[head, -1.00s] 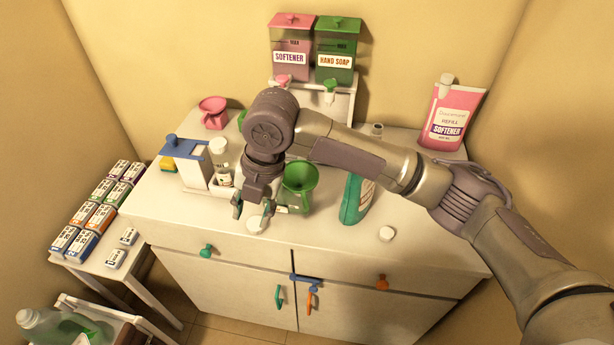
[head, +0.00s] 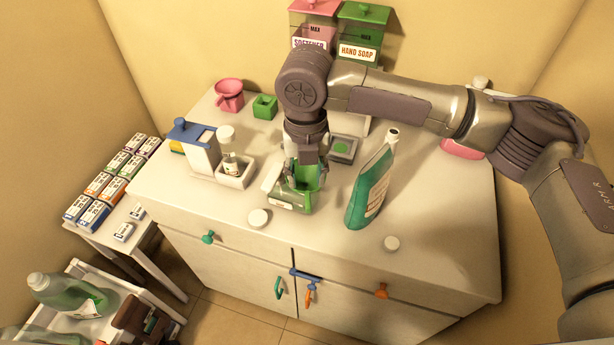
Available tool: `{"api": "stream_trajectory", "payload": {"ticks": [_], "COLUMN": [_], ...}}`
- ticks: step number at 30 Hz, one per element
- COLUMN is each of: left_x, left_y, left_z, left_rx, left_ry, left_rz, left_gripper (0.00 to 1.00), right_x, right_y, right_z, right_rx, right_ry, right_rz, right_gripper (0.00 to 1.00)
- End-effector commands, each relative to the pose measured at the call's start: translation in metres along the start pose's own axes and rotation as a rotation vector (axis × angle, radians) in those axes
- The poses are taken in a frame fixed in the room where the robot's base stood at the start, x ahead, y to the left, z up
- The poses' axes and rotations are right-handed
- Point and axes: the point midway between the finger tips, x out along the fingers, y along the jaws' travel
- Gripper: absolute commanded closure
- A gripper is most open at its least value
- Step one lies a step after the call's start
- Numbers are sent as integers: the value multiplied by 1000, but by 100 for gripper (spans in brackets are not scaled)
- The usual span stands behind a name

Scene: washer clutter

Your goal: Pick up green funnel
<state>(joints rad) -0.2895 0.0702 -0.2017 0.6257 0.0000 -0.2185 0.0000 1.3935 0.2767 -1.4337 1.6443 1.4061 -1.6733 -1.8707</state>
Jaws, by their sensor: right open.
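The green funnel (head: 308,180) is on the cabinet top near the middle, at a clear container with green contents (head: 291,199). It is largely hidden by my right gripper (head: 309,172), and I cannot tell whether it sits in the container or behind it. My right gripper points down over the funnel from above, open, with its fingers around or close beside the green part. Contact between fingers and funnel cannot be made out.
A green bottle (head: 370,186) stands close right of the gripper. White caps (head: 258,218) lie at the front. Softener and hand soap dispensers (head: 360,38) are behind.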

Motion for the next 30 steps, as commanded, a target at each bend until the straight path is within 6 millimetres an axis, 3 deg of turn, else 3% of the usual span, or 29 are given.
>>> {"api": "stream_trajectory", "payload": {"ticks": [3, 6, 11, 18, 22, 29, 30], "left_x": [-7, -9, -12, -28, -29, -29, -29], "left_y": [-10, -13, -12, -4, -2, -2, -3], "left_z": [25, 33, 26, -1, -1, 6, 8], "left_rx": [5, 6, 5, -1, -1, 0, 0], "left_ry": [-37, -51, -41, -2, -2, -13, -15], "left_rz": [-11, -15, -14, -5, -3, -3, -3], "left_gripper": [24, 24, 24, 24, 24, 24, 24], "right_x": [20, 31, 40, 75, 86, 89, 88], "right_y": [-1, -1, -1, 0, 0, 0, 0], "right_z": [0, 0, 0, 1, 2, 2, 2], "right_rx": [3, 3, 2, 2, 2, 2, 2], "right_ry": [3, 1, 1, 2, 0, -1, -1], "right_rz": [-2, -1, -1, -2, -1, 0, 0], "right_gripper": [58, 58, 58, 58, 58, 58, 65]}}
